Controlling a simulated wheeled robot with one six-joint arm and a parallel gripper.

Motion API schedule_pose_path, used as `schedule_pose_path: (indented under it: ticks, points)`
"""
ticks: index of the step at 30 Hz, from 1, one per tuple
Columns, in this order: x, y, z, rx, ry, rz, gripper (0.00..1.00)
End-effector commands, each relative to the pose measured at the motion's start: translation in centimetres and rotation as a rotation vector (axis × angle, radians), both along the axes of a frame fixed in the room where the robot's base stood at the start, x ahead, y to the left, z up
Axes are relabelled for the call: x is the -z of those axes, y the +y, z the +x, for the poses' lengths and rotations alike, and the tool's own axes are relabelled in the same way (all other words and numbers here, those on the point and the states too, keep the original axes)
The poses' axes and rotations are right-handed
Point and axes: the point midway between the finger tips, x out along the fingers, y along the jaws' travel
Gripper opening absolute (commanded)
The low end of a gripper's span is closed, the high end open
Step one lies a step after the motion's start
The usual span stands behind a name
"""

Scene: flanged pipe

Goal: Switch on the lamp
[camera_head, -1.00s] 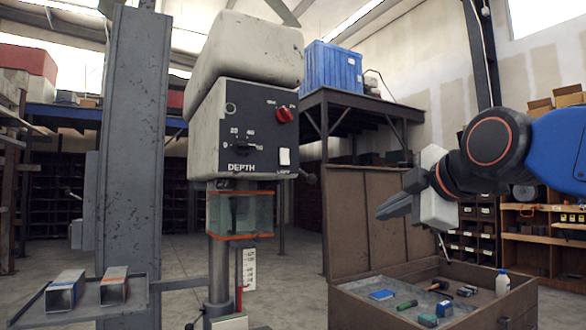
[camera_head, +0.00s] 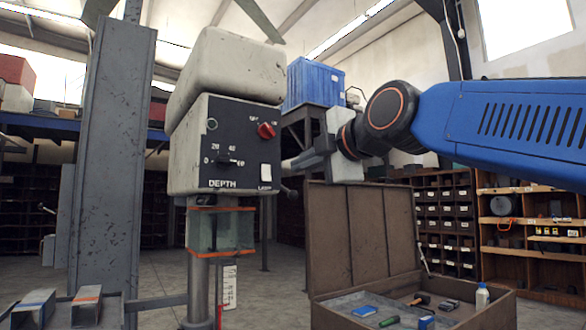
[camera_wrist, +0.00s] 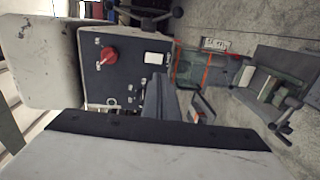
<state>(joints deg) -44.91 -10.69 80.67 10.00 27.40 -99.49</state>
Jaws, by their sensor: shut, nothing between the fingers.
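The grey drill press head (camera_head: 225,130) carries a dark control panel marked DEPTH. A white switch (camera_head: 265,174) sits at the panel's lower right, above a label that seems to read LAMP. It also shows in the wrist view (camera_wrist: 155,58), as a pale rectangle. My gripper (camera_head: 292,163) is shut and empty, pointing left just right of the panel, at about the switch's height. In the wrist view my fingers (camera_wrist: 158,88) appear just below the switch. I cannot tell the remaining gap or whether the switch is on.
A clear guard (camera_head: 221,231) hangs below the head. A small lever (camera_head: 288,192) sticks out right of the panel. An open brown toolbox (camera_head: 360,240) stands below my arm.

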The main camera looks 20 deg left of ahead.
Motion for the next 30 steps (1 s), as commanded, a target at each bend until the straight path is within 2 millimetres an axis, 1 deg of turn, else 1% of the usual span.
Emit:
schedule_pose_path:
  ticks: [6, 18, 24, 30]
  points:
    - [0.6, 2.9, 2.4, 0.000, 0.001, -0.002, 0.00]
    - [1.3, 7.7, 6.6, 0.000, 0.001, -0.001, 0.00]
    - [1.5, 9.1, 7.7, 0.000, 0.000, 0.000, 0.00]
    - [1.5, 9.4, 8.1, 0.000, 0.000, 0.000, 0.00]
